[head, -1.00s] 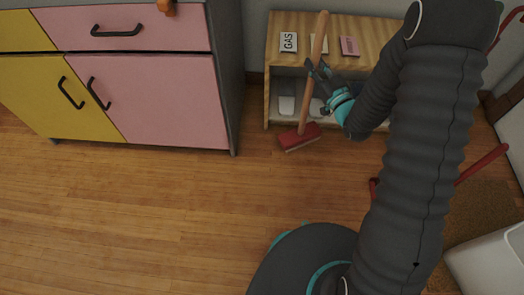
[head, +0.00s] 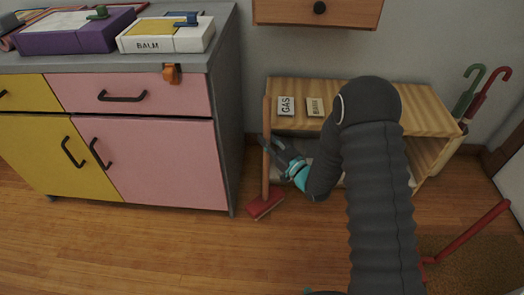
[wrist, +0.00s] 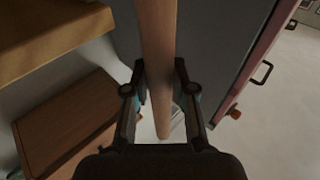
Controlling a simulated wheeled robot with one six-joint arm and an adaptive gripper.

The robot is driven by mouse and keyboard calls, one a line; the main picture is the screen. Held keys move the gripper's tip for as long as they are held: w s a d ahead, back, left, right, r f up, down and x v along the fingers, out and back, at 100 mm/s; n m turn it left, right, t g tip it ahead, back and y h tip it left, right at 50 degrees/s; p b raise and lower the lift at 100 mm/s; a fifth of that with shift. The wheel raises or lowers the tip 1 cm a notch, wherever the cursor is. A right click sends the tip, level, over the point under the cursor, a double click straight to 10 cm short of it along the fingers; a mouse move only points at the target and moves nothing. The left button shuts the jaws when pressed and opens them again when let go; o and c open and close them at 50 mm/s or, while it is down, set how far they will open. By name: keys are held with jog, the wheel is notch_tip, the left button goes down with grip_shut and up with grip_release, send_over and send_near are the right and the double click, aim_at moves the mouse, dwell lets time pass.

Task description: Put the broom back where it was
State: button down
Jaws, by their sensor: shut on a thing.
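The broom has a wooden handle and a red head (head: 266,204). It stands nearly upright, its head at floor level between the pink cabinet and the wooden shelf bench. My gripper (head: 267,146) is shut on the broom handle, below its top end. In the wrist view the handle (wrist: 158,60) runs between the two fingers (wrist: 162,98). My arm hides part of the bench and what is on it.
The yellow and pink cabinet (head: 150,165) is close on the left, with an orange item at its edge. The wooden bench (head: 430,118) holds small signs. Umbrellas (head: 488,92) stand at the right. The floor in front of the cabinet is clear.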

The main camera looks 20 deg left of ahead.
aim_at(266, 153)
jog(key=shift+a+f, duration=0.3)
jog(key=shift+f, duration=0.55)
jog(key=shift+a+f, duration=0.35)
jog(key=shift+f, duration=0.5)
jog(key=shift+a+f, duration=0.3)
jog(key=shift+f, duration=0.55)
jog(key=shift+f+b, duration=0.2)
jog(key=shift+b, duration=0.1)
jog(key=c, duration=1)
grip_release()
jog(key=shift+o, duration=0.2)
jog(key=shift+r, duration=0.1)
